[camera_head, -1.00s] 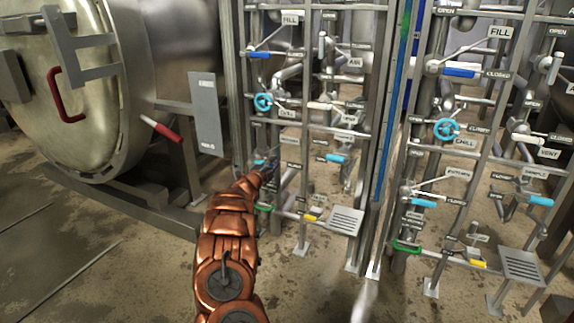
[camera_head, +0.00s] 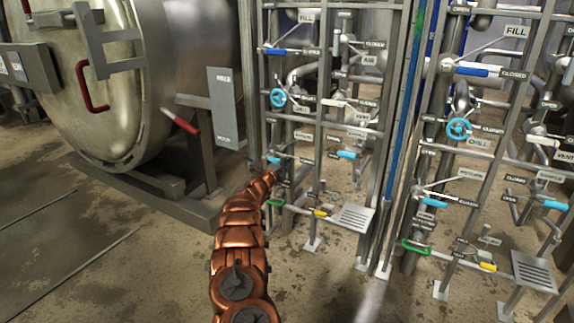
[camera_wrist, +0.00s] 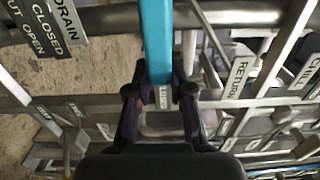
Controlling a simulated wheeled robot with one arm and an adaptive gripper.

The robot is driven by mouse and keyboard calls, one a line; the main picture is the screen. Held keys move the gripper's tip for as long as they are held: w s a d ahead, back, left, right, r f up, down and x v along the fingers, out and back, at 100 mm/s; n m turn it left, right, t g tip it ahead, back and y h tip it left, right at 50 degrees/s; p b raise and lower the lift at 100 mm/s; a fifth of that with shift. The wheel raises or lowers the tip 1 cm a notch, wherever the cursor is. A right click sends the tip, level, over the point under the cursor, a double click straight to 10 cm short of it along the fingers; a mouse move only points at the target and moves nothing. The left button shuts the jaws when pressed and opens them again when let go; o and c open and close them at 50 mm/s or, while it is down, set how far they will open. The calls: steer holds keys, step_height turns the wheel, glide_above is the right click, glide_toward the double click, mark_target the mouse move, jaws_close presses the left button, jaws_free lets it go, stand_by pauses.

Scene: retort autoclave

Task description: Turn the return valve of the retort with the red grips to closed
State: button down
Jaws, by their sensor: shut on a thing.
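The retort (camera_head: 75,75) with the red grips (camera_head: 92,88) stands at the left in the head view, its round door shut. To its right is a grey pipe rack with labelled valves. A light blue lever (camera_head: 274,160) sits low on this rack, at the end of my arm. In the wrist view my gripper (camera_wrist: 160,94) is shut on this light blue lever (camera_wrist: 158,45), with one finger on each side. A RETURN label (camera_wrist: 240,76) is to the right of it. In the head view my gripper (camera_head: 270,176) is small and partly hidden by my arm.
A DRAIN label and a CLOSED/OPEN plate (camera_wrist: 47,30) are at the upper left of the wrist view. A green handle (camera_head: 276,203) is just below my gripper. A second valve rack (camera_head: 480,150) stands at the right. Floor is clear at the lower left.

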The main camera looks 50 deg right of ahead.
steer(key=shift+f, duration=0.15)
steer(key=c, duration=1)
jaws_free()
steer(key=shift+a, duration=0.1)
steer(key=v, duration=1.2)
steer(key=shift+w, duration=0.1)
